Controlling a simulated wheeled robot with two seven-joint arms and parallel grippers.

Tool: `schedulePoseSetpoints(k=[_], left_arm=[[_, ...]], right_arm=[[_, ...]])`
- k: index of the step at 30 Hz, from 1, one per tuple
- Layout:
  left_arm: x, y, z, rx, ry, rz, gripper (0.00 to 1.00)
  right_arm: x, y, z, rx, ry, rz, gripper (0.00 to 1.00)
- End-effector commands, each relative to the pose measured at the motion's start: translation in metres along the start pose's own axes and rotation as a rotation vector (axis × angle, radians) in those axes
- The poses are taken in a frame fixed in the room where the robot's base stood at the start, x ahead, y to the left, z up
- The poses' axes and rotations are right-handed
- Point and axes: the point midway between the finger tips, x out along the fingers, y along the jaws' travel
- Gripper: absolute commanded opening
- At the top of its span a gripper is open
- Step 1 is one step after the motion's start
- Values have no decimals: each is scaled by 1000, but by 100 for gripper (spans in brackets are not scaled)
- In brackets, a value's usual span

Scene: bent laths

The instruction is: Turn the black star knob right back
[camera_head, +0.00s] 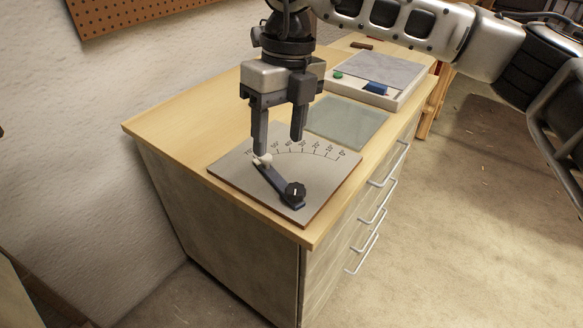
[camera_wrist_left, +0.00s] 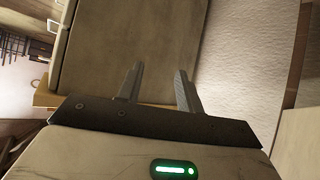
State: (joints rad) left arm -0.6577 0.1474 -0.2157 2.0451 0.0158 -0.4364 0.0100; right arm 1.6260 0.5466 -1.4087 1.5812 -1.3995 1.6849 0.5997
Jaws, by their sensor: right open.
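The black star knob (camera_head: 295,193) sits at the lower end of a dark blue bar (camera_head: 275,180) on a grey plate with a printed angle scale (camera_head: 325,187). The bar points up and left, and a pale peg (camera_head: 264,159) stands at its far end near the scale's left end. My right gripper (camera_head: 278,147) points down over the plate with its fingers apart. Its left finger is close to the peg; I cannot tell whether they touch. It is away from the knob. My left gripper (camera_wrist_left: 158,78) shows in the left wrist view, fingers apart and empty.
The plate lies on a wooden-topped cabinet (camera_head: 178,126) with drawer handles on its right side. A wall stands at the left.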

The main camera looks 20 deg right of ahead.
Motion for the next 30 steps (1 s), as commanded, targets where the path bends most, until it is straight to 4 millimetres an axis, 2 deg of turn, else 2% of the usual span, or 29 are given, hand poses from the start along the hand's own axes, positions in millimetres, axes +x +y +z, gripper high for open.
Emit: schedulePoseSetpoints(k=[1,3,5,8,17,24,30], left_arm=[[0,0,-1,2,0,-1,36],[0,-1,-2,4,1,-2,36],[0,-1,-2,5,2,-2,36],[-1,-1,-3,5,2,-2,36],[-6,-1,-7,6,0,-3,36],[-10,-1,-1,6,-22,-6,36],[-12,-2,-3,3,-23,-9,36]], right_arm=[[-13,-13,0,26,-7,-62,56],[-22,-25,-1,51,-7,-117,56],[-25,-31,-2,62,-8,-140,56],[-17,-34,-2,67,-5,-149,56],[42,-41,-3,64,-3,-144,56],[92,-48,-2,63,-3,-142,56],[120,-52,-2,63,-6,-142,56]])
